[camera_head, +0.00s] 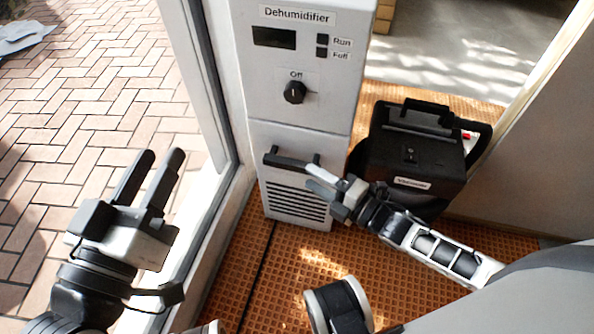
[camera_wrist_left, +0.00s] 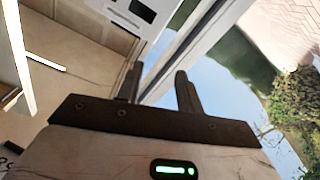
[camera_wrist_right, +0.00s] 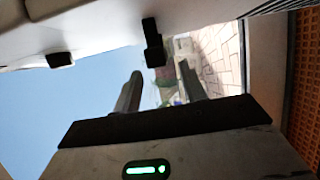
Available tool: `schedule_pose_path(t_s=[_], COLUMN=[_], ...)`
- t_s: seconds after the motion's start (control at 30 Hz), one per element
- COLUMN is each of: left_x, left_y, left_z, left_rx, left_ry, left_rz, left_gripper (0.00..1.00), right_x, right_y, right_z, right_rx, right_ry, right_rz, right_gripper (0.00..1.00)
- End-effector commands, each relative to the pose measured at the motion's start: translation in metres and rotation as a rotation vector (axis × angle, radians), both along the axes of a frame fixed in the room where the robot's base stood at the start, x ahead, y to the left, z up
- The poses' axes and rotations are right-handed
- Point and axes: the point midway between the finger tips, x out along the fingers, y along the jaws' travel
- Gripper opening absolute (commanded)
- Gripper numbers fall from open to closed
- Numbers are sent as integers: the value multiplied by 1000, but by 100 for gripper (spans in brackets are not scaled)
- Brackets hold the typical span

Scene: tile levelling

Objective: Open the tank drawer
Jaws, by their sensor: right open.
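The tank drawer (camera_head: 286,146) is the lower white front of the dehumidifier (camera_head: 309,94), with vent slots below its dark handle (camera_head: 292,161). It looks flush with the cabinet, so shut. My right gripper (camera_head: 316,180) is open, just below the handle's right end. In the right wrist view, the handle (camera_wrist_right: 153,44) shows end-on beyond the fingertips, in line with the gap between the fingers (camera_wrist_right: 160,85); nothing is between them. My left gripper (camera_head: 162,158) is open and empty, away to the left, by the window frame; its fingers also show apart in the left wrist view (camera_wrist_left: 160,80).
A knob (camera_head: 294,92) marked Off and a dark display (camera_head: 274,38) are on the upper cabinet. A black vacuum (camera_head: 417,150) stands close on the right. A glass pane's frame (camera_head: 205,90) runs along the left. Orange grid floor (camera_head: 290,265) is clear in front.

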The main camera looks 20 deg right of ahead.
Motion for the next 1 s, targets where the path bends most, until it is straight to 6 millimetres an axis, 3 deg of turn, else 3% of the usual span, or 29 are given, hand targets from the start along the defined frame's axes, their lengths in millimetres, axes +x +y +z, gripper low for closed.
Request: schedule_pose_path(t_s=[0.1, 0.3, 0.7, 0.87, 1.0], left_x=[5, 8, 8, 8, 8], left_y=[2, 4, 4, 4, 4], left_z=[10, 27, 35, 35, 35], left_rx=[31, 65, 75, 75, 74], left_ry=[-119, -257, -302, -301, -301], left_rz=[15, 32, 38, 38, 37], left_gripper=[36, 36, 36, 36, 36], right_x=[21, 41, 47, 47, 47], right_y=[14, 27, 31, 31, 31], right_z=[-2, -1, 0, 0, 0], right_rx=[3, 1, 1, 1, 1], right_ry=[-3, 0, 2, 2, 2], right_rz=[0, -1, -1, -1, -2], right_gripper=[42, 42, 42, 0, 0])
